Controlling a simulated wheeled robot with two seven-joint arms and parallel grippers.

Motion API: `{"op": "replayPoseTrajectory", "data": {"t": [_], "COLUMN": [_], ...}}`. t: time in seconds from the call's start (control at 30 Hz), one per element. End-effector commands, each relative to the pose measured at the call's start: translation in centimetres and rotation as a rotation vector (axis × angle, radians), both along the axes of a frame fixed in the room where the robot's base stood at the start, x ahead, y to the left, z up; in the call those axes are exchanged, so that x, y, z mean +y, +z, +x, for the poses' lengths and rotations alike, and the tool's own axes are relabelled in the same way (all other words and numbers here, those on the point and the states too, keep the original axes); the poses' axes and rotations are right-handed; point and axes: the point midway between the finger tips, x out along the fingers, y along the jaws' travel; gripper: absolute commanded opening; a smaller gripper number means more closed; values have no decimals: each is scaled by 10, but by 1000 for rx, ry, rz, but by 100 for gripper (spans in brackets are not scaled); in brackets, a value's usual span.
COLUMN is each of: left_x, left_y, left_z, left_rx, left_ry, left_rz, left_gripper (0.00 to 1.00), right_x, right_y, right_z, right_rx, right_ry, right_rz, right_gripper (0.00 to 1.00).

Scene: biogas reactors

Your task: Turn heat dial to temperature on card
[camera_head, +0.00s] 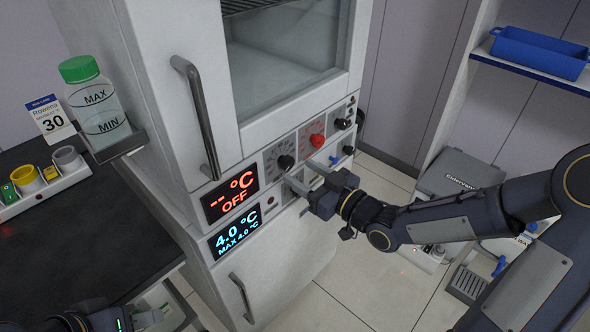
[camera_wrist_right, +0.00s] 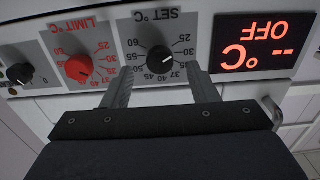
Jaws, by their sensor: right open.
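The card (camera_head: 50,117) at the left reads "Rowena 30". The heat dial (camera_wrist_right: 160,60) is a black knob marked "SET °C", upside down in the right wrist view; it also shows in the head view (camera_head: 286,162). Its exact pointer setting is too small to read surely. The display (camera_head: 230,193) reads "-- °C OFF" in red. My right gripper (camera_wrist_right: 158,78) is open, with one finger on either side of the dial in the wrist view; contact cannot be told. My left gripper (camera_head: 146,319) is partly in view at the bottom left, its jaws unclear.
A red "LIMIT °C" dial (camera_wrist_right: 80,68) sits beside the heat dial, near one finger. A blue display (camera_head: 236,233) reads 4.0 °C. A green-capped bottle (camera_head: 97,105) stands on a side bracket. A dark bench (camera_head: 75,235) is at left. A blue tray (camera_head: 540,52) sits on a shelf.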

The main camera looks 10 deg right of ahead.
Motion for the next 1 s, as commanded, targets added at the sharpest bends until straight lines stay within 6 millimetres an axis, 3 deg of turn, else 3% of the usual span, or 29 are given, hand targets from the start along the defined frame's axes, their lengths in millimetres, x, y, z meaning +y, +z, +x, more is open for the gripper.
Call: {"op": "replayPoseTrajectory", "data": {"t": [0.2,0.57,0.9,1.0], "left_x": [0,0,0,0], "left_y": [-1,-1,-1,-1], "left_z": [0,0,0,0], "left_rx": [0,0,0,0], "left_ry": [0,0,0,0], "left_rz": [0,0,0,0], "left_gripper": [36,36,36,36], "right_x": [17,20,19,19], "right_y": [0,0,0,0], "right_z": [21,25,25,25], "right_rx": [1,2,2,5], "right_ry": [1,-1,-1,-1], "right_rz": [-1,0,-2,1], "right_gripper": [54,52,9,9]}}
